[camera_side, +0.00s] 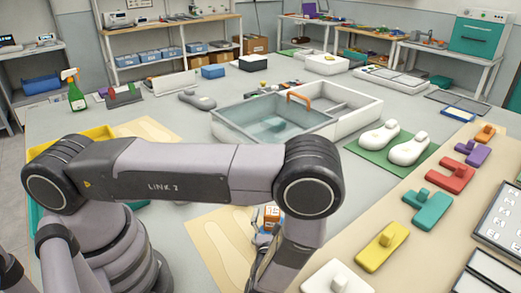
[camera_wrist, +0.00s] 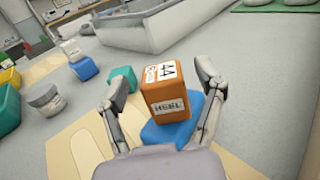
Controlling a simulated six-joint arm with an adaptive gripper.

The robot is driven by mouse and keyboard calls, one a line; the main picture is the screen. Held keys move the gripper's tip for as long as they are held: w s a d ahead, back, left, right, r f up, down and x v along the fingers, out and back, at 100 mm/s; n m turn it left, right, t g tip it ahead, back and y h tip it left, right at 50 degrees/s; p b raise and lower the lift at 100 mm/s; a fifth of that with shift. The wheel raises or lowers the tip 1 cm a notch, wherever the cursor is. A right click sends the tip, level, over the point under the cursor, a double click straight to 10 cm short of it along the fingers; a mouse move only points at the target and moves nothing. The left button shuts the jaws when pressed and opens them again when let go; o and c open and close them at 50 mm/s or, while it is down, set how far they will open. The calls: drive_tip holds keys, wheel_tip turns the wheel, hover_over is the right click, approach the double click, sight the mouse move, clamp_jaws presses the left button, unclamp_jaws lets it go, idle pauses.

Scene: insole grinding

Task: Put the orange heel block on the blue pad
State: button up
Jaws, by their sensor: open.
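The orange heel block (camera_wrist: 166,97), marked "HEEL" and "44", stands upright on the blue pad (camera_wrist: 168,134) in the wrist view, and its lower edge appears to touch the pad. My gripper (camera_wrist: 160,84) is open, with one finger on each side of the block and a visible gap at both sides. In the side view the orange block (camera_side: 271,216) shows just left of my forearm, and my arm hides most of the gripper and the pad there.
A tan insole sheet (camera_side: 212,246) lies under the work. A clear-walled bin (camera_side: 270,125) stands behind.

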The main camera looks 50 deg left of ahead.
drive_tip(key=v, duration=0.5)
drive_tip(key=s+a+r+n+g+h, duration=0.1)
drive_tip(key=s+a+r+n+g, duration=0.1)
drive_tip(key=a+r+n+g, duration=0.5)
drive_tip(key=s+a+r+n+g, duration=0.1)
drive_tip(key=a+r+n+g, duration=0.2)
drive_tip(key=r+n+g, duration=0.65)
drive_tip(key=s+a+r+n+t+h, duration=0.2)
drive_tip(key=s+r+n+t+h, duration=0.7)
drive_tip(key=s+r, duration=0.4)
drive_tip(key=shift+r+n+h, duration=0.75)
drive_tip(key=shift+r+h, duration=0.65)
drive_tip(key=shift+r, duration=0.45)
